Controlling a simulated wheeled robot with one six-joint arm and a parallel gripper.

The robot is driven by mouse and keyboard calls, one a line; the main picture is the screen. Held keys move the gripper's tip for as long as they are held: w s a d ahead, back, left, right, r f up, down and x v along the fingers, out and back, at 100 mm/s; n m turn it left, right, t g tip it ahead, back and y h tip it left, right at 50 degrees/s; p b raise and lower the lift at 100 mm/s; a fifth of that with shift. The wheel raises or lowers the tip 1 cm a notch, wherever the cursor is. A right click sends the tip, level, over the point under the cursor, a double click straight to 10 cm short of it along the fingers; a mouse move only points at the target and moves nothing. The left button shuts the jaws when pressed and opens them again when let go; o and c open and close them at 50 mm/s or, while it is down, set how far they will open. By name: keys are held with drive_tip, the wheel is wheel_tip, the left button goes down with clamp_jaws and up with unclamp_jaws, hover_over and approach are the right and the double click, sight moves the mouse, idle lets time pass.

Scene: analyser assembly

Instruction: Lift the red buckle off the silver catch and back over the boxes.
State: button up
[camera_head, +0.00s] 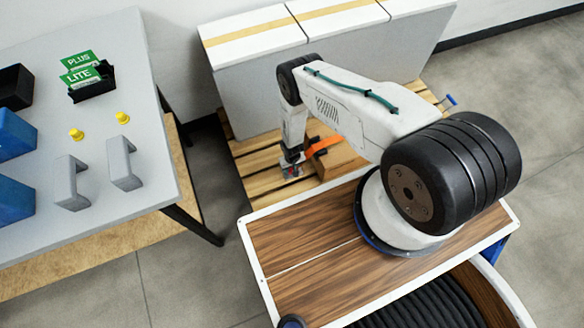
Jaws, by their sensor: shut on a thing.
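My gripper (291,160) points down at the near left part of the wooden pallet, beside the brown boxes. It is shut on the red buckle (294,172), of which only a small red patch shows under the fingers. A small grey piece at the same spot looks like the silver catch (286,170). Whether buckle and catch touch is too small to tell. An orange strap (324,145) runs from beside the gripper over the brown box (343,160). My arm hides the right part of the box and strap.
Large white boxes with tan tape (255,30) stand at the back of the wooden pallet (255,175). A grey table (120,195) at left holds grey handles, yellow knobs, blue bins and green PLUS and LITE cards. A blue-handled item (449,100) stands at the pallet's right.

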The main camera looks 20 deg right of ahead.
drive_tip(key=shift+r, duration=0.2)
drive_tip(key=shift+r, duration=1.3)
